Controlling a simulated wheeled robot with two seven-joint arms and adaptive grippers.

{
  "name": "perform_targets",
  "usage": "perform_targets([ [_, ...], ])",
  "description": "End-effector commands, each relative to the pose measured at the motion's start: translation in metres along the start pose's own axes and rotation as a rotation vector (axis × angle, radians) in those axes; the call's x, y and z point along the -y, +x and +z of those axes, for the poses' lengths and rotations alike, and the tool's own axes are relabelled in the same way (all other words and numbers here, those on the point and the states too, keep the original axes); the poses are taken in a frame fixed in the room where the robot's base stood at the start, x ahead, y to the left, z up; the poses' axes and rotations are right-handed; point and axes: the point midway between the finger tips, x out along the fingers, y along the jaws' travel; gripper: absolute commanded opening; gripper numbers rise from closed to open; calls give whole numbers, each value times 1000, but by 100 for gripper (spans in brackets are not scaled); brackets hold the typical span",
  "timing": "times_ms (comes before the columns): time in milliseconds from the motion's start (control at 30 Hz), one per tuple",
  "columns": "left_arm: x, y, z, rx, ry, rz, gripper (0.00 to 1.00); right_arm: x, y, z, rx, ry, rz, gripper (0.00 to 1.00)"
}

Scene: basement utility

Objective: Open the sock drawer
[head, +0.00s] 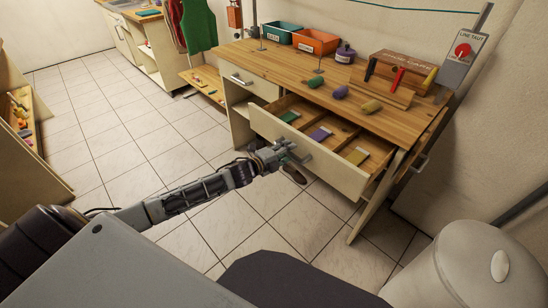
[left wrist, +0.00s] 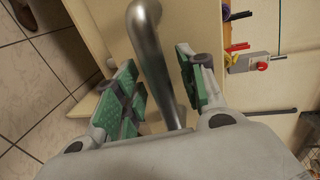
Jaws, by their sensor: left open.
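The sock drawer (head: 335,174) stands pulled out from the wooden-topped bench. Its divided inside shows a green card (head: 290,116), a purple card (head: 320,134) and a yellow card (head: 357,156). My left gripper (head: 287,154) is at the drawer's front. In the left wrist view the curved metal handle (left wrist: 148,45) passes between the green-padded fingers of my left gripper (left wrist: 158,72). The fingers are open, with a gap beside the handle. In the head view the gripper mostly hides the handle. My right gripper is not in view.
Rolled socks (head: 340,92) lie on the bench top (head: 270,70). A teal bin (head: 283,33), an orange bin (head: 316,41) and a wooden rack (head: 400,75) stand behind them. A closed drawer (head: 242,82) is to the left. A pale bin (head: 465,265) stands front right. Tiled floor (head: 110,130) is clear at left.

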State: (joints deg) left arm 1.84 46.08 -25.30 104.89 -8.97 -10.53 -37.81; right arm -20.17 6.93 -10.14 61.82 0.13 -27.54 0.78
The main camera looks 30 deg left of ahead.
Motion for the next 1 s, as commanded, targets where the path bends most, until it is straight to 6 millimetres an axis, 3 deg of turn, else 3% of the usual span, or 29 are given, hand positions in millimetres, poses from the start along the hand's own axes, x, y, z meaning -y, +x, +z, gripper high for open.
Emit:
perform_targets([
  [1000, -1, -56, 0, 0, -1, 1, 41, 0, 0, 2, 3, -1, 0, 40],
])
